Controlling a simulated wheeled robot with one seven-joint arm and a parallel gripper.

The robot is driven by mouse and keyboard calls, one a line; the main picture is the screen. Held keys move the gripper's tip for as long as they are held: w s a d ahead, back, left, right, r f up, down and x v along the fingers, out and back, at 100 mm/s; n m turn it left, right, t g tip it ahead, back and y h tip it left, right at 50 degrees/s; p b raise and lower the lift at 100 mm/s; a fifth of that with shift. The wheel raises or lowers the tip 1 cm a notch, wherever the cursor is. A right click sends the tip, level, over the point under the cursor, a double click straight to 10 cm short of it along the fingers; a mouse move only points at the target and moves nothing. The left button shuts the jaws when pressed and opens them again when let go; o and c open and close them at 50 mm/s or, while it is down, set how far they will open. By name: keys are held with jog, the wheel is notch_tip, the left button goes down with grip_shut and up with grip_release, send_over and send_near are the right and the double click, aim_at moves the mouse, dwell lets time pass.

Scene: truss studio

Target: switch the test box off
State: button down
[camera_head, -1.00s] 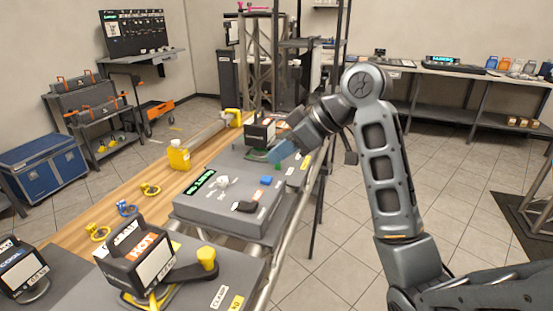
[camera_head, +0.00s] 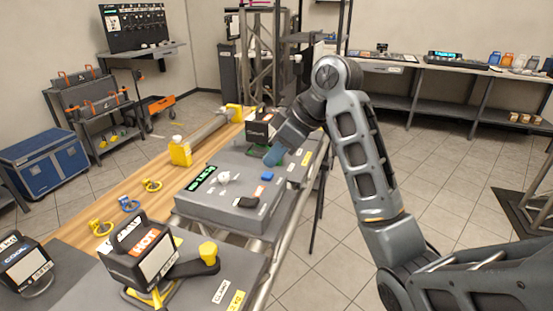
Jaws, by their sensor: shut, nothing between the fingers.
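The test box is a flat grey box (camera_head: 228,213) in the middle of the view, on the bench. Its top carries a lit green display (camera_head: 201,180), a white part (camera_head: 224,178), a small blue block (camera_head: 267,177) and a black part (camera_head: 247,202). I cannot read the display clearly or tell the switch's position. My gripper (camera_head: 273,156), with blue fingertips, is shut and empty. It points down over the far right part of the box, beyond the blue block. Whether it touches the surface is unclear. The gripper hides part of a green item there.
A black device (camera_head: 259,130) stands just behind my gripper. A yellow bottle (camera_head: 180,151) stands left of the box. Black HOT (camera_head: 140,262) and COOL (camera_head: 22,268) devices stand nearer. A yellow knob (camera_head: 208,252) rises in front. Open floor lies right of the bench.

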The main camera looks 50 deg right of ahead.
jog(key=b, duration=0.4)
send_over(254, 199)
jog(key=s, duration=0.2)
jog(key=f, duration=0.6)
jog(key=shift+w+d, duration=0.2)
jog(key=shift+d, duration=0.1)
notch_tip(254, 199, down, 3)
jog(key=shift+s+d+p, duration=0.1)
jog(key=shift+s+p, duration=0.05)
jog(key=shift+p, duration=0.2)
jog(key=shift+f, duration=0.6)
